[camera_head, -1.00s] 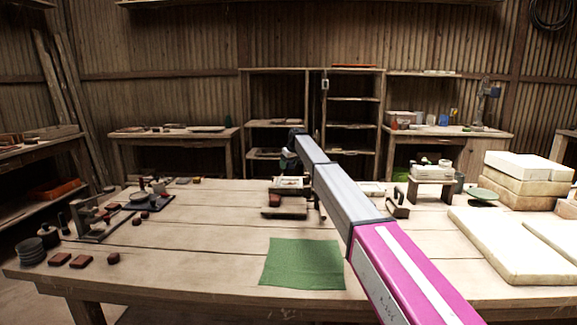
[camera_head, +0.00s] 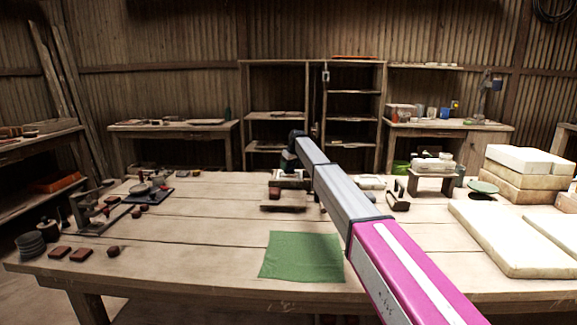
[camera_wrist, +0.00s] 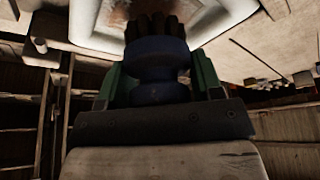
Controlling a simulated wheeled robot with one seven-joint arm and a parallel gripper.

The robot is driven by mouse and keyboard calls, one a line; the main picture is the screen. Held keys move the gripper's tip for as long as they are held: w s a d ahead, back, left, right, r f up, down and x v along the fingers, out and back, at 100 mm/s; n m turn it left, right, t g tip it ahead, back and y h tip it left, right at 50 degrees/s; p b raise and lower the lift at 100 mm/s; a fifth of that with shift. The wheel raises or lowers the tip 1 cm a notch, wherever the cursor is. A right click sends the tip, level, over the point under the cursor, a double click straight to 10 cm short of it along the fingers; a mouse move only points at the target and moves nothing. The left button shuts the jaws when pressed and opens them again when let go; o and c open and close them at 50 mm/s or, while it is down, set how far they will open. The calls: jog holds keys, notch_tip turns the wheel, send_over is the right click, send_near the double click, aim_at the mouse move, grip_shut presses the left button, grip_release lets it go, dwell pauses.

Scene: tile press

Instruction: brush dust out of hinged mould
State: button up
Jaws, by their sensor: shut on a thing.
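My gripper (camera_wrist: 157,75) has green fingers and is shut on a dark blue brush (camera_wrist: 157,58). The brush's dark brown bristles point at a pale, framed recess, which looks like the mould (camera_wrist: 92,22), in the wrist view. A brownish patch lies in the recess at the bristles. Whether the bristles touch it I cannot tell. In the head view my gripper (camera_head: 289,160) is small and dark at the far end of my arm, over the mould (camera_head: 292,181) near the table's back edge. The arm and gripper partly hide the mould, and its hinge cannot be made out.
A green cloth (camera_head: 302,257) lies at the table's front middle. Pale slabs (camera_head: 515,240) lie at the right, with stacked blocks behind. A small stand (camera_head: 433,180) is at the back right. Tools and small reddish blocks (camera_head: 81,254) are at the left. The left-centre tabletop is clear.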

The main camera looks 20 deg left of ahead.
aim_at(292, 167)
jog(key=shift+f, duration=1.1)
dwell(0.6)
jog(key=shift+s+d+r, duration=0.1)
jog(key=shift+s+d, duration=0.25)
jog(key=shift+d, duration=0.15)
jog(key=shift+s+d, duration=0.35)
jog(key=shift+d, duration=0.15)
jog(key=shift+w+a, duration=0.2)
jog(key=shift+w, duration=0.65)
jog(key=shift+w+a, duration=0.2)
jog(key=shift+w, duration=0.65)
jog(key=shift+a, duration=0.15)
jog(key=shift+s+a, duration=0.2)
jog(key=shift+a, duration=0.45)
jog(key=shift+a, duration=0.15)
